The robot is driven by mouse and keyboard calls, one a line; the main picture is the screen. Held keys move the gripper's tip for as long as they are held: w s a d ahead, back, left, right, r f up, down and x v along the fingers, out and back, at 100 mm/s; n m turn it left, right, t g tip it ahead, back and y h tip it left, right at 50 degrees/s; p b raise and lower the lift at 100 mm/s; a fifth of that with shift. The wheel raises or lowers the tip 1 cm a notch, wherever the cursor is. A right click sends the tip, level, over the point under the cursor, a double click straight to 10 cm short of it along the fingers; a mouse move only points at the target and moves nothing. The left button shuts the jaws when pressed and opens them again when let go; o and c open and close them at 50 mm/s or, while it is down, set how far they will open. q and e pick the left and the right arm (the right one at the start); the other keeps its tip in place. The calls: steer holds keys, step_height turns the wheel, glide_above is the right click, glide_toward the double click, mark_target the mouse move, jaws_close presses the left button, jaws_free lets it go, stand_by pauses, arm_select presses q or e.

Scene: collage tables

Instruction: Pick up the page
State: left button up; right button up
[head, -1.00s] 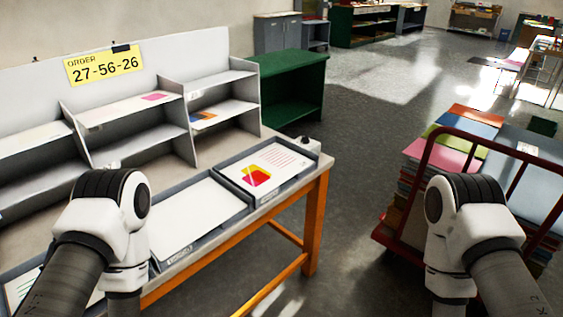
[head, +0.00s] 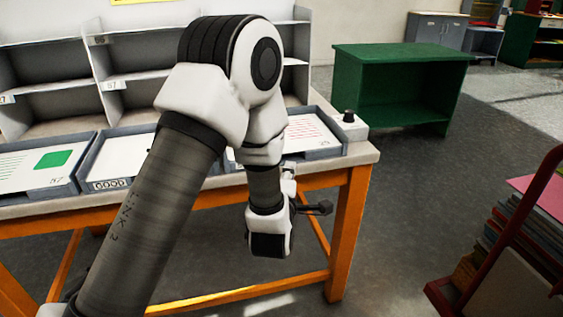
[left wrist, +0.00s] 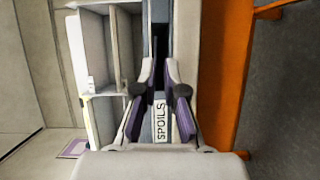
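A page with green lines and a green square (head: 52,159) lies in the left tray. A page with red lines (head: 312,130) lies in the right tray, partly hidden behind my left arm. A blank white page (head: 125,155) shows in the middle tray, marked GOOD. My left gripper reaches down near the table's front edge; in the head view its fingers are mostly hidden by the wrist. In the left wrist view my left gripper (left wrist: 160,75) has its fingers apart with nothing between them, above a label reading SPOILS (left wrist: 160,122). My right gripper is out of view.
Grey shelves (head: 50,65) stand behind the trays on an orange-legged table (head: 348,225). A small box with a black knob (head: 348,122) sits at its right end. A green cabinet (head: 395,85) stands behind. A red cart (head: 500,240) with stacked sheets is at right. Floor between is clear.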

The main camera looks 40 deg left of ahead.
mark_target(292, 151)
arm_select(q)
steer(key=shift+n, duration=0.3)
steer(key=x, duration=0.5)
steer(key=r+x, duration=0.1)
steer(key=x, duration=0.2)
steer(key=shift+s+a+r, duration=0.15)
steer(key=shift+a, duration=0.05)
jaws_close()
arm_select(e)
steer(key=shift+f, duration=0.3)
arm_select(q)
steer(key=shift+s, duration=0.1)
